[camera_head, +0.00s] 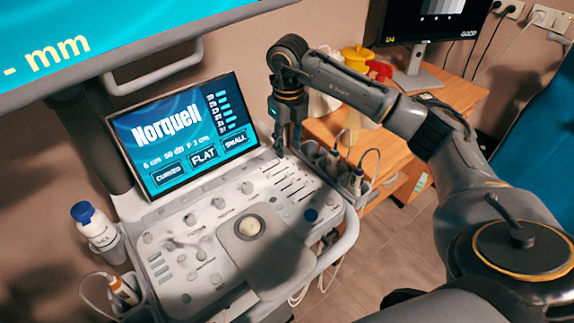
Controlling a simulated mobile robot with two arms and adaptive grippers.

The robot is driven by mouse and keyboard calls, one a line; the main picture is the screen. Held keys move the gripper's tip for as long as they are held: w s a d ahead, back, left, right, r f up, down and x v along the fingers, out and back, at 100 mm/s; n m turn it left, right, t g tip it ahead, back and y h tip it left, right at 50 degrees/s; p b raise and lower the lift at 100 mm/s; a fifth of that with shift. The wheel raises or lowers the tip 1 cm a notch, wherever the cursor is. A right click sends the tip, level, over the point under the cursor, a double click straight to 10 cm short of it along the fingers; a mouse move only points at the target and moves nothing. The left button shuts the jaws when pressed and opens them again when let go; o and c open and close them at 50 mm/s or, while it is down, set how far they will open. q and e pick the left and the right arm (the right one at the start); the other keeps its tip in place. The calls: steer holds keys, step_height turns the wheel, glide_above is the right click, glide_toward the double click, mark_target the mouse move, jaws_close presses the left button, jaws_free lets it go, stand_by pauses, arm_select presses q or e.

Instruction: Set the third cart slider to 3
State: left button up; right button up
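The scan cart's control panel (176,243) fills the lower middle, with knobs, buttons and a round trackball (249,227). A bank of slider slots (290,186) lies at the panel's upper right. The cart's small screen (184,139) reads "Norquell", with CURVED, FLAT and SMALL buttons and a column of short bars at its right. My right gripper (284,154) points down just above the back end of the slider bank, beside the screen's right edge. Its fingers are small and dark, and their gap is unclear. Which slider is third, and its setting, are too small to read. My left gripper is out of view.
Probes stand in holders (346,178) at the panel's right edge. A bottle with a blue cap (95,228) stands at the left. A wooden desk (455,92) with a monitor (436,22) is behind. A large display (100,35) overhangs the top left.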

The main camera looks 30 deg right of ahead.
mark_target(288, 173)
step_height(288, 173, down, 9)
steer(key=shift+w+f+p, duration=0.1)
steer(key=shift+w+p, duration=0.05)
steer(key=shift+p, duration=0.45)
jaws_close()
